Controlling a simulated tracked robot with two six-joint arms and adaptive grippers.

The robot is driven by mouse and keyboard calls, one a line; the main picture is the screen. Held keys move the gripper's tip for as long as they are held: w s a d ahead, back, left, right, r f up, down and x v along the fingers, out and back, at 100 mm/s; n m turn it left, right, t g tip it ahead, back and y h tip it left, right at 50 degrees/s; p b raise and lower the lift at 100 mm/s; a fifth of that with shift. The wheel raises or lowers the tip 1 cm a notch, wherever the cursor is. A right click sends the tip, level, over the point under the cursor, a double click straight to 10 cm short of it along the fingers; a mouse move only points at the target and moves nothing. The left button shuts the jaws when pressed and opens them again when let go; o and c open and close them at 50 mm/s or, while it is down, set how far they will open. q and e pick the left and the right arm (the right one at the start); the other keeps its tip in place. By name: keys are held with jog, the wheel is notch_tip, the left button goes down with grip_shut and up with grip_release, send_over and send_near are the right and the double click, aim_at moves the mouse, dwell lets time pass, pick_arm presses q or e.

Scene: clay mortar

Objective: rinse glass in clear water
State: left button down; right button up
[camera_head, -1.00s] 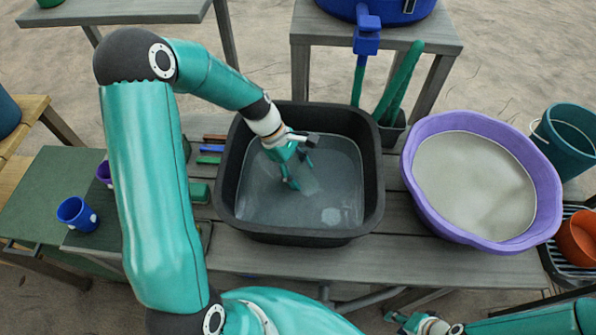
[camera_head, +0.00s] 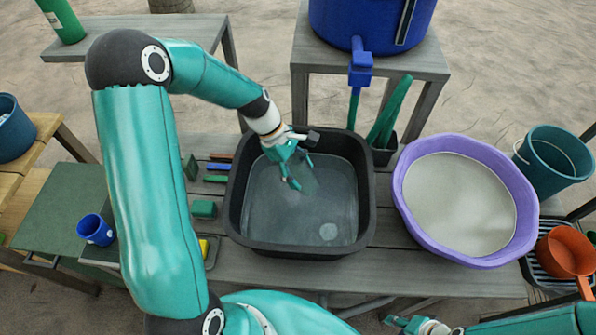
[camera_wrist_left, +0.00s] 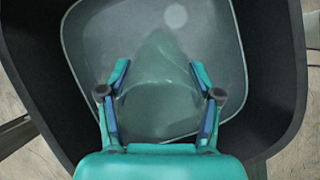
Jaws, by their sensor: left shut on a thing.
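A black basin (camera_head: 262,243) of clear greyish water stands at the middle of the bench. My left gripper (camera_head: 298,172) reaches over the back half of the basin from the left. It is shut on a clear glass, which is very faint in the head view. In the left wrist view the glass (camera_wrist_left: 158,88) shows between the two fingers (camera_wrist_left: 160,98), against the water and basin floor. I cannot tell how deep the glass sits in the water. My right gripper (camera_head: 408,324) is low at the bottom edge, small and partly cut off.
A purple tub (camera_head: 520,237) of cloudy, pale liquid stands right of the basin. A blue tank (camera_head: 330,27) with a tap is behind. A blue cup (camera_head: 95,230), sponges and brushes lie left. An orange scoop (camera_head: 566,250) and teal bucket (camera_head: 553,176) are right. The bench front is clear.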

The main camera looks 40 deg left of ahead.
aim_at(309, 174)
pick_arm(q)
notch_tip(309, 174, up, 2)
jog(key=shift+r+p, duration=0.2)
jog(key=shift+p, duration=0.45)
notch_tip(309, 174, up, 2)
jog(key=shift+r+p, duration=0.15)
jog(key=shift+p, duration=0.4)
jog(key=shift+r, duration=1.55)
